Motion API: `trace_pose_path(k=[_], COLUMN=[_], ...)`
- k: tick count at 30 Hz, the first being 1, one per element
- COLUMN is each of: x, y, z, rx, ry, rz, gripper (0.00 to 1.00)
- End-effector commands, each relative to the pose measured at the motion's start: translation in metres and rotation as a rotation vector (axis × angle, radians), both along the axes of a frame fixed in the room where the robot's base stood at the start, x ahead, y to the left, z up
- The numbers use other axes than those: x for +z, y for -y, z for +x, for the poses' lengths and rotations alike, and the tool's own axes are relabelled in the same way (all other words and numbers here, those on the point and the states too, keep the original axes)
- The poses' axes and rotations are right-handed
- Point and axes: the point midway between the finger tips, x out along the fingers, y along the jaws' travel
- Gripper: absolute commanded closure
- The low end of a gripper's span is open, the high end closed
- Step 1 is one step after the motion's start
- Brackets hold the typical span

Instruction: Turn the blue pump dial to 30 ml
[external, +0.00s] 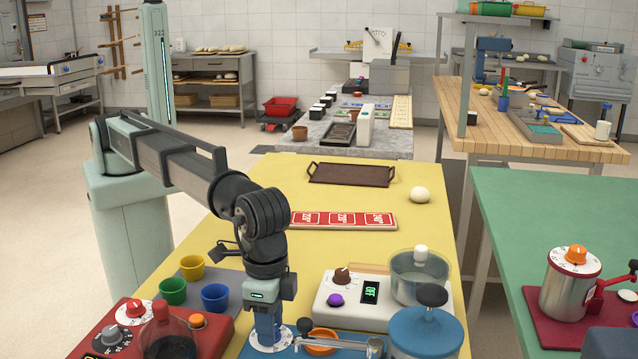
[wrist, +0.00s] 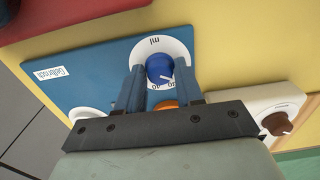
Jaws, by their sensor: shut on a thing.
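The blue pump dial (wrist: 160,68) is a blue knob on a white round scale (wrist: 158,47) marked "ml", set in a blue panel (wrist: 95,75). A light pointer line shows on the knob's lower right. Most scale numbers are hidden or too small to read. My gripper (wrist: 161,72) is shut on the knob, one finger on each side. In the external view my gripper (external: 266,336) points straight down over the white scale (external: 252,343) and hides the knob. The pump's blue-lidded tank (external: 426,335) stands to the right.
An orange bowl (external: 322,341) and a metal spout (external: 350,347) sit right of the dial. A white device with a brown knob (external: 342,276) stands behind. A red device (external: 110,335) and cups (external: 214,298) are on the left.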

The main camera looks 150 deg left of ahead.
Motion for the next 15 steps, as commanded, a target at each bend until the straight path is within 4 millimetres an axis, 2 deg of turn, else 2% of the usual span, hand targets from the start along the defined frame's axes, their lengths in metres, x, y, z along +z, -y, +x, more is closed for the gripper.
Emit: trace_pose_path(k=[3,10,15], x=[0.0001,0.0002,0.0002], y=[-0.0001,-0.0001,-0.0001], z=[0.0001,0.0001,0.0001], rx=[0.0,-0.031,-0.115], ry=[0.0,0.0,0.0], rz=[0.0,0.0,0.0], gripper=[0.94,0.94,0.94])
